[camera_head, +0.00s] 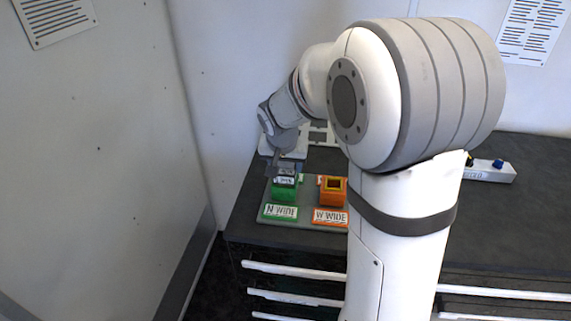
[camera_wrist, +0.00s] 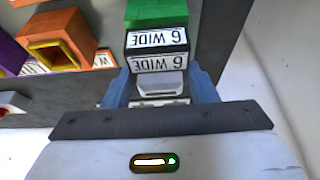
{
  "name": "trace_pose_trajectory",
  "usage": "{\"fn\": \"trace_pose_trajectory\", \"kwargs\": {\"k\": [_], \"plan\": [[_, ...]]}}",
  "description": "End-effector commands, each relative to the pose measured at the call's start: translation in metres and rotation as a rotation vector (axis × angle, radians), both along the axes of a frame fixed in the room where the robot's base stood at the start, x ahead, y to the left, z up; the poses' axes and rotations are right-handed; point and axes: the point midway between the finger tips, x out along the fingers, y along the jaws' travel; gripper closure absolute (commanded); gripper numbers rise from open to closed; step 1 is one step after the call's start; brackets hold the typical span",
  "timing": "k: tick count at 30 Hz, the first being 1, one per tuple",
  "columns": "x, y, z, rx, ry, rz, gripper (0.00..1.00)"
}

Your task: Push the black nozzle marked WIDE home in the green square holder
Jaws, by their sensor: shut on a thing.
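The black nozzle (camera_wrist: 158,63) carries white labels that read WIDE in the wrist view. My gripper (camera_wrist: 160,88) is shut on it, one finger on each side. In the head view the nozzle (camera_head: 285,180) stands about upright at the top of the green square holder (camera_head: 285,194), below my gripper (camera_head: 283,170). The green holder also shows at the top edge of the wrist view (camera_wrist: 158,12), just beyond the nozzle. The nozzle's lower end is hidden, so I cannot tell how deep it sits.
An orange square holder (camera_head: 333,191) with an open top stands right of the green one on the same grey board. Labels (camera_head: 281,212) lie in front of the holders. My arm hides the bench's middle. A white block with knobs (camera_head: 490,171) lies far right.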

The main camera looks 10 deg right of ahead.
Motion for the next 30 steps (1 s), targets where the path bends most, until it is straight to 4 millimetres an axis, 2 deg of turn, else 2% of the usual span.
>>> {"fn": "trace_pose_trajectory", "kwargs": {"k": [12,13,21,26,30], "plan": [[-0.0002,-0.0001,-0.0044,0.000,0.001,0.000,0.72],[-0.0002,-0.0001,-0.0044,0.000,0.001,0.000,0.45],[-0.0003,-0.0001,-0.0044,0.000,0.001,0.000,0.23],[-0.0002,-0.0001,-0.0045,0.000,0.001,0.000,0.22],[-0.0004,-0.0001,-0.0047,0.000,0.002,0.000,0.12]]}}
